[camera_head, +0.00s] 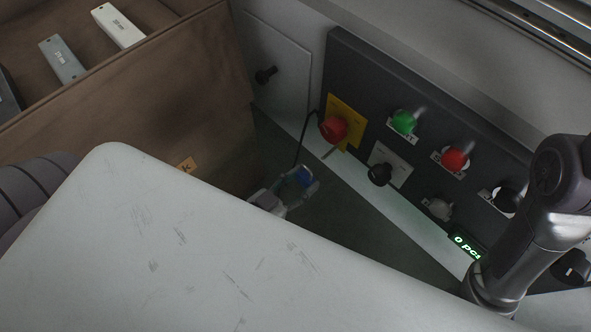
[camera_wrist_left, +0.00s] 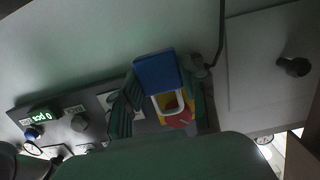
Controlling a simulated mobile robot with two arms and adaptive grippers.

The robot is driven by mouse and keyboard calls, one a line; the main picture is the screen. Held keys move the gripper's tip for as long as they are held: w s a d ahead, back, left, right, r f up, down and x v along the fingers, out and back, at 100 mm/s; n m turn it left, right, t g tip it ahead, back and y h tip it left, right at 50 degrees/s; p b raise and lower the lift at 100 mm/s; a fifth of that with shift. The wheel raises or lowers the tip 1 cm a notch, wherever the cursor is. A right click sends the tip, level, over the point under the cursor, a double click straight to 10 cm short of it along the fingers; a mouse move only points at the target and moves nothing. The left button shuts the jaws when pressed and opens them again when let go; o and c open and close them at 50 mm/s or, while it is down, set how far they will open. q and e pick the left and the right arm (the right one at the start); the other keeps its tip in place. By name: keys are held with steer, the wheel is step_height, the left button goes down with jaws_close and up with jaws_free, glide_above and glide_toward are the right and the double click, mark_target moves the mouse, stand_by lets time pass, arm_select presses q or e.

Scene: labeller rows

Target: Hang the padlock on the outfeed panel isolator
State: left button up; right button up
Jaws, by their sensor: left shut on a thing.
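A blue padlock (camera_head: 305,174) with a pale shackle is held in my left gripper (camera_head: 297,184), which is small and partly dark in the head view. In the left wrist view, the padlock's blue body (camera_wrist_left: 156,72) sits between the fingers of my left gripper (camera_wrist_left: 163,88), with its shackle (camera_wrist_left: 155,98) pointing to the panel. The isolator is a red knob (camera_head: 333,128) on a yellow plate (camera_head: 349,113). In the wrist view, the red knob (camera_wrist_left: 171,103) shows through the shackle. In the head view the padlock is apart from the knob, below and left of it. My right gripper is out of view.
The dark panel (camera_head: 375,82) also carries a green button (camera_head: 403,121), a red button (camera_head: 455,158), black knobs and a lit display (camera_head: 467,246). A dark cable (camera_head: 300,140) hangs left of the yellow plate. A brown box (camera_head: 190,100) with labelled blocks stands at left.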

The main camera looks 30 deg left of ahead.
arm_select(q)
steer(key=shift+x, duration=1.35)
steer(key=x, duration=0.4)
steer(key=shift+w+d+f, duration=0.1)
steer(key=shift+w+f, duration=0.1)
steer(key=shift+w, duration=0.1)
steer(key=o, duration=1.2)
steer(key=shift+s, duration=0.1)
